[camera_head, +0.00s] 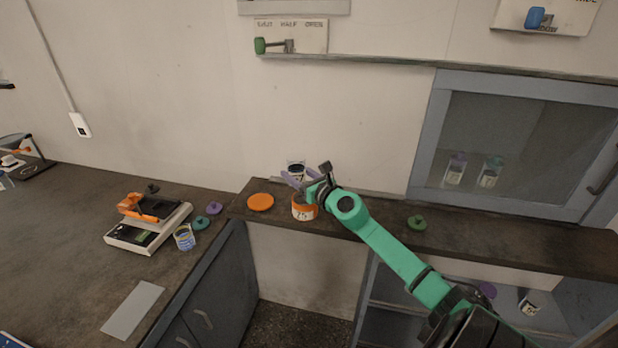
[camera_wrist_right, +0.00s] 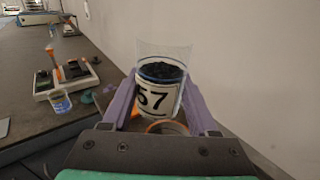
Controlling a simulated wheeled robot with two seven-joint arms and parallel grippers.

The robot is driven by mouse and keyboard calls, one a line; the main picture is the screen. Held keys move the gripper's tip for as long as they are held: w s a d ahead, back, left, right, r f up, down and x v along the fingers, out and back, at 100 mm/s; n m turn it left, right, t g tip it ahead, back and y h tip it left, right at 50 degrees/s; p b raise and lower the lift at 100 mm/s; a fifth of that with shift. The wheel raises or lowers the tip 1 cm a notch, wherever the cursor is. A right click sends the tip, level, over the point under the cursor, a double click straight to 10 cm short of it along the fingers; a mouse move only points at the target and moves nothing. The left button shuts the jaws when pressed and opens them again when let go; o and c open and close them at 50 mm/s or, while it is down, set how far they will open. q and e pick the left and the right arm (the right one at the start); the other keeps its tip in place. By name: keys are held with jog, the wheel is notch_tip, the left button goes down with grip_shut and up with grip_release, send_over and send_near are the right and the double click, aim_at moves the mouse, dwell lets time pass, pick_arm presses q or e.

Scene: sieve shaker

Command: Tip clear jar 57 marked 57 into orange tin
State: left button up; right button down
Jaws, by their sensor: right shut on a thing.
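The clear jar 57 (camera_wrist_right: 158,88) has a white label with black 57 and dark contents inside. It also shows in the head view (camera_head: 296,170). My right gripper (camera_head: 301,181) is shut on it, with a purple finger on each side in the right wrist view (camera_wrist_right: 158,100). The jar looks close to upright and is held above or just behind the orange tin (camera_head: 304,212). The tin has a white label and stands on the shelf; its rim shows below the jar in the wrist view (camera_wrist_right: 167,128). My left gripper is not in view.
An orange lid (camera_head: 260,202) lies left of the tin and a green lid (camera_head: 416,223) lies right. An orange-topped scale (camera_head: 148,228) and a blue-banded jar (camera_head: 184,237) stand on the left bench. A glass-fronted cabinet (camera_head: 520,140) is at the right.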

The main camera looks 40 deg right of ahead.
jog(key=f+m+h+b, duration=0.1)
jog(key=m+h+b, duration=0.2)
jog(key=m+b, duration=0.4)
jog(key=w+a+m+t+h+b, duration=0.1)
jog(key=m+h+b, duration=0.2)
jog(key=m+b, duration=0.5)
jog(key=a+f+m+t+h+b, duration=0.1)
jog(key=m+h+b, duration=0.3)
jog(key=m+b, duration=0.3)
jog(key=shift+w+f+m+b, duration=0.1)
jog(key=shift+f+m+b, duration=0.1)
jog(key=shift+m, duration=1.05)
jog(key=shift+w+f+m+b, duration=0.1)
jog(key=shift+f+m+b, duration=0.1)
jog(key=shift+m, duration=1.05)
jog(key=shift+r, duration=0.1)
